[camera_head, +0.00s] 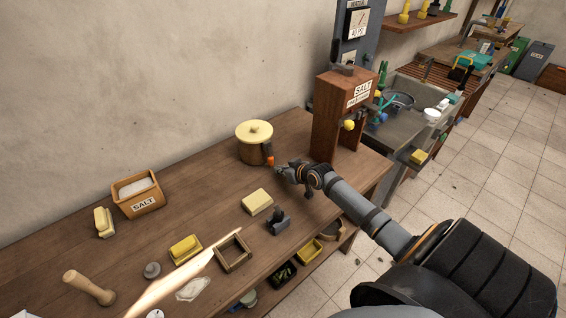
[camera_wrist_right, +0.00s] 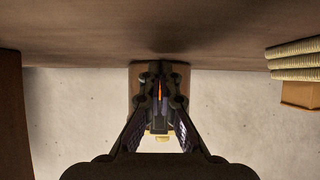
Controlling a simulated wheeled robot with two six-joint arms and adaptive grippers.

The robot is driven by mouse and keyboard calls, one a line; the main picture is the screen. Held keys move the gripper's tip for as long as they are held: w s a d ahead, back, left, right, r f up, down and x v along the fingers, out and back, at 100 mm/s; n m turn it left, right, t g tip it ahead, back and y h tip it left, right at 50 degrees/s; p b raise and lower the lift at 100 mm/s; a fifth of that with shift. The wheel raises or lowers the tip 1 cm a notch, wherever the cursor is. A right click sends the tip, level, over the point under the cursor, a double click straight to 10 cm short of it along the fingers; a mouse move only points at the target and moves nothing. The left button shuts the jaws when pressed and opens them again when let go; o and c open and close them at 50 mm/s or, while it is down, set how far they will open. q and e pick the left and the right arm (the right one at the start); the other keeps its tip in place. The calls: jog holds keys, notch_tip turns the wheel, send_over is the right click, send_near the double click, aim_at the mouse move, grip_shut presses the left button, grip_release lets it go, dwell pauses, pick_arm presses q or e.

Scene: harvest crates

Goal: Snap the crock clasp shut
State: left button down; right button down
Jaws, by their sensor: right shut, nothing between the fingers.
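My left gripper is not in view.
A wooden salt dispenser (camera_head: 328,118) stands close behind my right arm. A salt box (camera_head: 138,208), yellow blocks (camera_head: 257,201), a small wooden frame (camera_head: 233,253) and a wooden pestle (camera_head: 90,288) lie on the bench (camera_head: 205,205).

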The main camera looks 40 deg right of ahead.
jog(key=shift+r+p, duration=0.4)
jog(key=shift+r, duration=0.25)
jog(key=shift+s, duration=0.1)
jog(key=shift+s+d+r, duration=0.1)
jog(key=shift+s, duration=0.1)
jog(key=v, duration=0.6)
jog(key=shift+s+r, duration=0.35)
